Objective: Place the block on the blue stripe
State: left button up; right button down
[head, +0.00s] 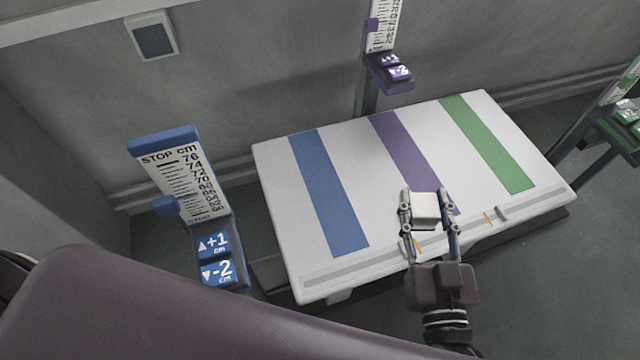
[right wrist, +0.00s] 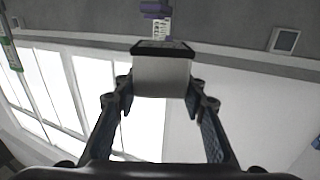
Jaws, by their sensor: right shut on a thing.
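The block (head: 426,208) is a small white cube. My right gripper (head: 428,212) is shut on it, in front of the purple stripe's near end in the head view. The block (right wrist: 162,76) also shows between the fingers in the right wrist view, with a dark edge along its top. The blue stripe (head: 330,190) runs across the left part of the white table, to the left of the gripper, and is bare. I cannot tell how far above the table the block is. My left gripper is not in view.
The white table (head: 275,180) also bears a purple stripe (head: 405,150) and a green stripe (head: 487,143). A blue column (head: 165,140) with a scale and buttons stands at the left. A purple column (head: 390,72) stands behind and a green one (head: 620,122) at the right.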

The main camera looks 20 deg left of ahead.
jog(key=w+a+f+n+g+y, duration=0.1)
jog(key=w+a+f+n+y, duration=0.15)
jog(key=a, duration=0.35)
jog(key=w+a+f+n+g+y, duration=0.1)
jog(key=a+n+y, duration=0.15)
jog(key=a, duration=0.35)
jog(key=shift+m+y, duration=0.4)
jog(key=shift+m, duration=0.1)
jog(key=f+b, duration=0.1)
jog(key=f, duration=0.7)
jog(key=f+b, duration=0.1)
jog(key=f, duration=0.7)
jog(key=shift+s+a+f, duration=0.1)
jog(key=shift+s+a, duration=0.05)
jog(key=shift+a, duration=0.05)
jog(key=shift+f+b, duration=0.45)
jog(key=shift+f, duration=1.45)
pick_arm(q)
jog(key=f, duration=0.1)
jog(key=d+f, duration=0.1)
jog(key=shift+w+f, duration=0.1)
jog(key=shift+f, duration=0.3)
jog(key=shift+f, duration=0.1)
pick_arm(e)
jog(key=c, duration=1.7)
grip_release()
jog(key=shift+s+f, duration=0.15)
jog(key=shift+f, duration=0.25)
jog(key=o, duration=0.5)
